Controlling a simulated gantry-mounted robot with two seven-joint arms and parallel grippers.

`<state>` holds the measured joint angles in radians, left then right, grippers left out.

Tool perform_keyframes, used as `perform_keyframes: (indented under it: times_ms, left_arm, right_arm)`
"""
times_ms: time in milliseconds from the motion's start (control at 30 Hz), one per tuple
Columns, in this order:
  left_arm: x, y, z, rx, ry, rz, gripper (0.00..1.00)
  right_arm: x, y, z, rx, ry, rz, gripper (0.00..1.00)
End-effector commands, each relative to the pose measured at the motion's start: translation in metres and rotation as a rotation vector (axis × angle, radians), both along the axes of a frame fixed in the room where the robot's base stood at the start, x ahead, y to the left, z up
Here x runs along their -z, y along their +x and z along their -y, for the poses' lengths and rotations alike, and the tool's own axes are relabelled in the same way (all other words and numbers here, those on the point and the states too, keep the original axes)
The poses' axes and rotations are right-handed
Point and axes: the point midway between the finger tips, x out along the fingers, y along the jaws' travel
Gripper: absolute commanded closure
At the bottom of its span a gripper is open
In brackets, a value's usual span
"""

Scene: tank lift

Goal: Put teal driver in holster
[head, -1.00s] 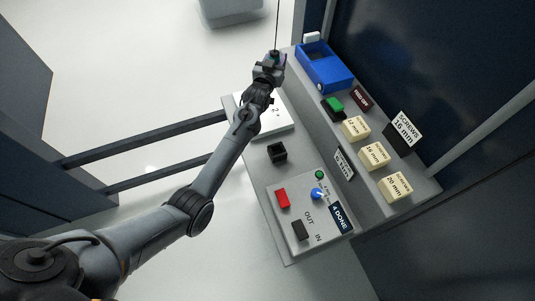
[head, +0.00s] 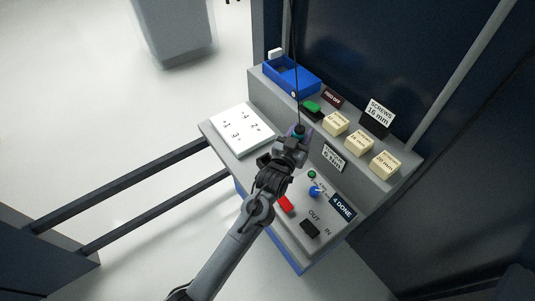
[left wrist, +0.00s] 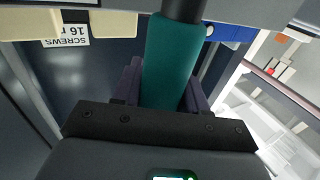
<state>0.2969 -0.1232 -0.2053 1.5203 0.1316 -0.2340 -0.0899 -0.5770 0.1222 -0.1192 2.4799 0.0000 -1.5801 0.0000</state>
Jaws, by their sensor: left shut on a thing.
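The teal driver (left wrist: 170,65) stands large between the fingers of my left gripper (left wrist: 163,90) in the left wrist view. In the head view its teal top (head: 299,130) shows just past my left gripper (head: 291,147), with a dark cord running up from it. My left gripper is shut on the driver, over the middle of the workbench. The holster cannot be made out now; a black open box seen earlier in this part of the bench is hidden behind my gripper and wrist. My right gripper is not in view.
A white numbered plate (head: 241,129) lies left of my gripper. On the raised shelf are a blue bin (head: 292,76), a green-topped block (head: 311,107) and cream screw boxes (head: 359,144). A panel with a red button (head: 286,204) and a blue knob (head: 314,191) lies at the near right.

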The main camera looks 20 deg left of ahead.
Motion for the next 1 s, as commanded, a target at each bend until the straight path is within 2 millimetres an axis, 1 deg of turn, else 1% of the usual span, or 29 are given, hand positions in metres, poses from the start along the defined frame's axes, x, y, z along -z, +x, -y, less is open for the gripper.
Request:
perform_keyframes:
  times_ms: [33,300,400,500,600,767,867,1000]
  left_arm:
    - [0.007,0.000,-0.011,-0.004,0.003,0.001,0.88]
    - [0.040,0.003,-0.065,-0.004,0.004,0.000,0.88]
    - [0.049,0.004,-0.081,-0.003,0.002,0.000,0.88]
    - [0.055,0.005,-0.092,-0.001,0.002,0.002,0.88]
    - [0.059,0.005,-0.099,-0.002,0.000,0.002,0.88]
    - [0.063,0.005,-0.102,-0.001,0.000,0.001,0.88]
    - [0.071,0.006,-0.102,-0.001,0.000,0.001,0.88]
    - [0.089,0.006,-0.101,-0.001,-0.001,0.001,0.88]
  right_arm:
    - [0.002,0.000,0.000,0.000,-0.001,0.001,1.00]
    - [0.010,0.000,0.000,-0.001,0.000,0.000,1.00]
    - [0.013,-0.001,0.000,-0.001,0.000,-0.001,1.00]
    - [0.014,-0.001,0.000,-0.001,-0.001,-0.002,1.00]
    - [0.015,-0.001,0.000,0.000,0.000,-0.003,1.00]
    - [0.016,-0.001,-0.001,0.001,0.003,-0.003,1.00]
    - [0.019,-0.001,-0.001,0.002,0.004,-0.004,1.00]
    - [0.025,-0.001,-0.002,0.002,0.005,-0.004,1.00]
